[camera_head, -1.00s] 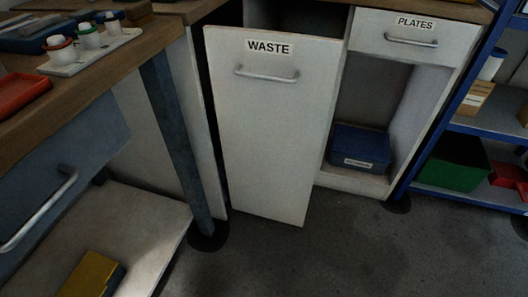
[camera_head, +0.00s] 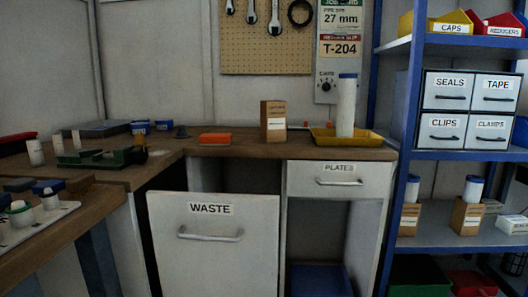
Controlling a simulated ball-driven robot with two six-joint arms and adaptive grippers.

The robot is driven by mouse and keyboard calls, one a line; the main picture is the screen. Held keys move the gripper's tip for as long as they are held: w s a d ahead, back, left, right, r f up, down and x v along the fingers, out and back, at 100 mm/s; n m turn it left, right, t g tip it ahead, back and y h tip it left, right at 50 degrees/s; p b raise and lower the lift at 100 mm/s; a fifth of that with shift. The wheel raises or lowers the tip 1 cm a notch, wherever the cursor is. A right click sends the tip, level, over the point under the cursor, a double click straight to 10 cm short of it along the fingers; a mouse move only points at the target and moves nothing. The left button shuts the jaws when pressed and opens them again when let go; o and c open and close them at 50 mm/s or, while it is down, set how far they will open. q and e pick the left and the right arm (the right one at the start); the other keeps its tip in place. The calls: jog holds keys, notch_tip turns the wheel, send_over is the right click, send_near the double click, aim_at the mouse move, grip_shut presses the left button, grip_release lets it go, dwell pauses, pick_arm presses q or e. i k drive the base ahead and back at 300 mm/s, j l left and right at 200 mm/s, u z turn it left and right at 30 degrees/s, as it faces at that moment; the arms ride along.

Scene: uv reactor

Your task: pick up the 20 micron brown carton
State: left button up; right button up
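A brown carton (camera_head: 273,121) with a white label stands upright on the wooden counter, left of a yellow tray. Two more brown cartons stand on the middle shelf of the blue rack at right: one carton (camera_head: 466,216) and, further left, another carton (camera_head: 410,218) partly hidden by the rack post. Their labels are too small to read, so I cannot tell which is the 20 micron one. Neither of my grippers shows in the head view. Dark shapes cut off at the right edge cannot be made out.
The WASTE front (camera_head: 213,247) stands pulled out below the counter (camera_head: 215,151). The blue rack (camera_head: 445,155) holds labelled drawers and bins. An orange box (camera_head: 214,138) lies left of the counter carton.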

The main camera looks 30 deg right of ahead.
aim_at(273, 113)
jog(key=i+l+u, duration=0.15)
jog(key=l+u, duration=0.25)
jog(key=l, duration=0.65)
jog(key=l+u, duration=0.4)
jog(key=l, duration=0.65)
